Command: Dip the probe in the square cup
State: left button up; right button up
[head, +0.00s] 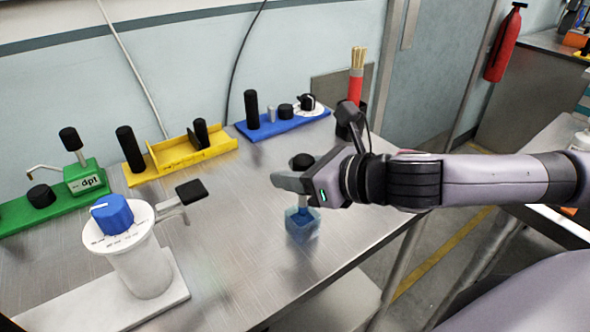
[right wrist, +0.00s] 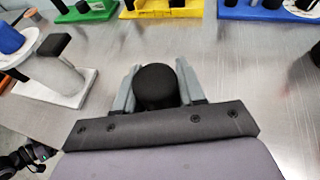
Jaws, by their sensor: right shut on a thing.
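My right gripper (head: 288,183) is shut on the probe, whose round black handle (head: 301,161) stands up between the fingers. The handle also shows between both fingers in the right wrist view (right wrist: 157,86). The square cup (head: 303,230), clear with blue inside, stands on the metal table directly below the gripper. The fingers hide most of the probe's lower part. I cannot tell how far its tip reaches into the cup.
A white stand with a blue knob (head: 112,213) is at the left front. Green (head: 85,178), yellow (head: 190,152) and blue (head: 285,127) modules line the back. A red holder with sticks (head: 356,82) stands at the back right. The table's right edge is close to the cup.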

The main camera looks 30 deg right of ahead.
aim_at(303, 157)
jog(key=shift+f+b, duration=1.2)
jog(key=shift+f, duration=0.95)
jog(key=shift+r, duration=0.15)
jog(key=shift+r+p, duration=3.65)
jog(key=shift+p, duration=0.8)
